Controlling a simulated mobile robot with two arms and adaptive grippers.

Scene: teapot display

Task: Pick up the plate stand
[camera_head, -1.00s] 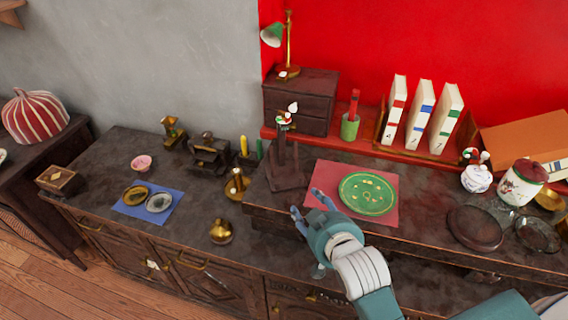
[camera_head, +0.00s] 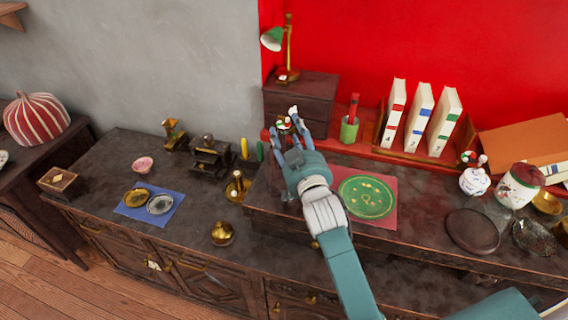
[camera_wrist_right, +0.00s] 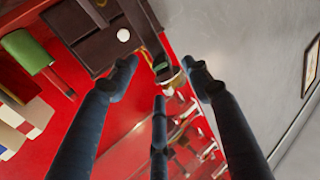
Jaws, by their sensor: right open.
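My right gripper (camera_head: 289,122) is open. It hangs in front of and over a dark wooden stand (camera_head: 273,176), which I take to be the plate stand, and hides most of it. The stand's top, with a small red, white and green ornament (camera_head: 283,123), shows between the fingers. In the right wrist view the spread fingers of my right gripper (camera_wrist_right: 162,72) are on either side of a dark upright piece (camera_wrist_right: 143,22). I cannot tell whether they touch it. My left gripper is not in view.
A green plate (camera_head: 367,197) lies on a red mat (camera_head: 388,221) right of the stand. A dark drawer box (camera_head: 300,100) with a lamp (camera_head: 288,50) stands behind. A green cup (camera_head: 349,130) is nearby. A brass candle holder (camera_head: 237,187) stands to the left.

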